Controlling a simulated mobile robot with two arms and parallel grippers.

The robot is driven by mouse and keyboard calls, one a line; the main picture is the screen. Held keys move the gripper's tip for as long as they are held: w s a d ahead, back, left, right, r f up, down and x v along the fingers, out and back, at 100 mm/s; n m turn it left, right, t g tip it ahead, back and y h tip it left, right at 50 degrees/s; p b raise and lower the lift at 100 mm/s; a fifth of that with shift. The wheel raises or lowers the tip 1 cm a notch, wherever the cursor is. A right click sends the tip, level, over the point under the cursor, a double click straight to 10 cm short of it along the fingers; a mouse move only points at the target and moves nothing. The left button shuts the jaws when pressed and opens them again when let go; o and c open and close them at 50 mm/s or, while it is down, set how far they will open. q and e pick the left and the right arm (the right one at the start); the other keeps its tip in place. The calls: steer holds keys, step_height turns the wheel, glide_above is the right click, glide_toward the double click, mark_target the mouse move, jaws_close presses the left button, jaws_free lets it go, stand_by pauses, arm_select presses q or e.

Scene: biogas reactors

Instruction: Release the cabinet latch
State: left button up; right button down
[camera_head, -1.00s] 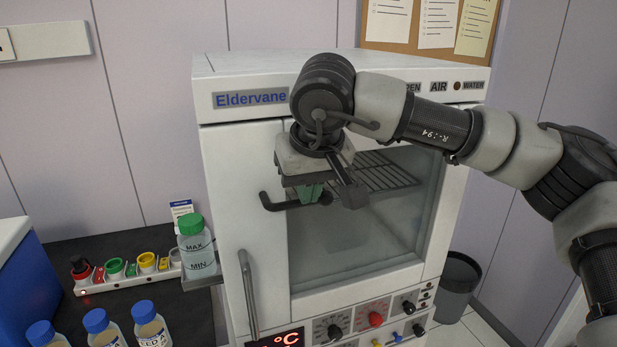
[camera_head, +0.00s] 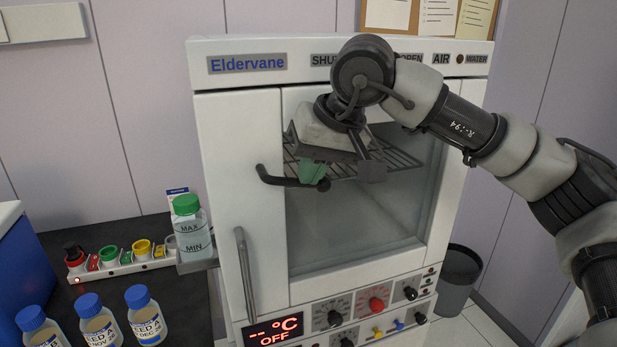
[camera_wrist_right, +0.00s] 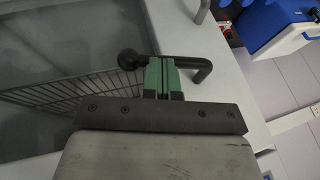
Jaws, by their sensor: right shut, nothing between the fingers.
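The cabinet latch (camera_head: 278,178) is a black bent lever on the front of the white cabinet (camera_head: 240,110), at the left edge of the glass window. Its round knob end (camera_wrist_right: 130,59) shows in the right wrist view, left of my fingers, and its bent arm (camera_wrist_right: 202,72) to the right. My right gripper (camera_head: 313,172) has green fingertips, shut with nothing between them. They also show in the right wrist view (camera_wrist_right: 160,76), close against the latch bar and overlapping it; contact is unclear. The cabinet door looks closed. My left gripper is in no view.
A long vertical handle (camera_head: 246,273) stands lower on the cabinet front. Knobs and a display (camera_head: 273,330) reading OFF sit below the window. A green-capped bottle (camera_head: 191,230) stands left of the cabinet, near blue-capped bottles (camera_head: 146,315). A bin (camera_head: 459,278) stands at right.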

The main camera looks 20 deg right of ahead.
arm_select(q)
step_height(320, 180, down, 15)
steer(key=b, duration=1.3)
steer(key=shift+b, duration=0.4)
arm_select(e)
steer(key=shift+a+f+m+t+y, duration=0.15)
steer(key=shift+f+m+y, duration=0.2)
steer(key=shift+f+y, duration=0.8)
steer(key=shift+a+f+m+t+y, duration=0.1)
steer(key=shift+a+f+m+y, duration=0.35)
steer(key=shift+y, duration=1.25)
steer(key=shift+d+f+m+t+y, duration=0.1)
steer(key=shift+f+m+y, duration=0.1)
steer(key=shift+f+y, duration=1.05)
steer(key=shift+r+y, duration=0.3)
